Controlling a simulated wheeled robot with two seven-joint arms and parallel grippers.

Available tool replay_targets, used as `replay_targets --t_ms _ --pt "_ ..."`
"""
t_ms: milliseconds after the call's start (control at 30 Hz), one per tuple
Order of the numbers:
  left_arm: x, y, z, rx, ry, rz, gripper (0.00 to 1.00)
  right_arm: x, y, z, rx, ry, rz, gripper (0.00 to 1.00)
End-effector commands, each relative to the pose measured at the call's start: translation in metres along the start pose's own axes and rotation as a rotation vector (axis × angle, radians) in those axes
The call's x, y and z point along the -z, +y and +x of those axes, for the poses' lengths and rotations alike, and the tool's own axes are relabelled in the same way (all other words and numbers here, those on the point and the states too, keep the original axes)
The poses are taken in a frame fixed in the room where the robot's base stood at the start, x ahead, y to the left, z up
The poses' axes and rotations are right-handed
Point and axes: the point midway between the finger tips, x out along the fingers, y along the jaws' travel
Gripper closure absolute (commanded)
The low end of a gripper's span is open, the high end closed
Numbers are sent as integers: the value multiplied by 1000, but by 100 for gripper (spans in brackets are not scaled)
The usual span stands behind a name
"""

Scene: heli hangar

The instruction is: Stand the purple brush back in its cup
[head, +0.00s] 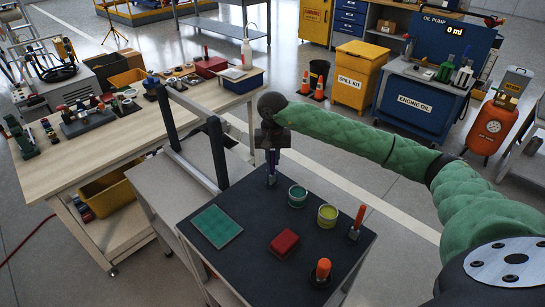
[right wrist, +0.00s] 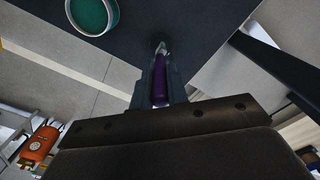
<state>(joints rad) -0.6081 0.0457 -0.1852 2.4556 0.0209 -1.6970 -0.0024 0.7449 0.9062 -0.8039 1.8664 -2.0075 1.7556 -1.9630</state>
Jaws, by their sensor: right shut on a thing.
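My right gripper (head: 271,153) is shut on the purple brush (head: 271,168) and holds it about upright, over the back part of the dark cart top (head: 245,258). In the right wrist view the brush (right wrist: 159,82) sits between the fingers with its pale tip pointing away from the gripper. I cannot tell if the tip touches the cart top. A teal cup (head: 297,202) stands to the right of the brush, apart from it; it also shows in the right wrist view (right wrist: 113,22). A yellow-green cup (head: 327,222) stands farther right. My left gripper is out of view.
On the cart top are a green mat (head: 216,226), a red block (head: 284,242), an orange-topped object (head: 322,269) and a red-handled tool (head: 357,222). A dark upright frame (head: 217,152) rises left of the gripper. A wooden workbench (head: 95,150) with many items stands left.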

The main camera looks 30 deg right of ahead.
Motion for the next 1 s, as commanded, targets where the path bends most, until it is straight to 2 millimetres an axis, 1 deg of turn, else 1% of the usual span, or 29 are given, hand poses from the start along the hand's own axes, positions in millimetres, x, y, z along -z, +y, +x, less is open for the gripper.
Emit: replay_targets --t_ms 300,333,400,433,667,833,867,1000 --pt "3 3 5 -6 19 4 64 0 0 2 0 0 0 100" --pt "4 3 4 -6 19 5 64 0 0 2 0 0 0 78" --pt "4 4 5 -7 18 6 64 0 0 2 0 0 0 65" --pt "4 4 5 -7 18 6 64 0 0 2 0 0 0 63" --pt "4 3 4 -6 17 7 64 0 0 2 0 0 0 63" --pt "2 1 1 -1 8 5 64 0 0 -2 0 0 0 63" --pt "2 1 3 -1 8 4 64 0 0 -4 1 1 0 63" --pt "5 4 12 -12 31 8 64 1 0 -23 1 3 0 63"
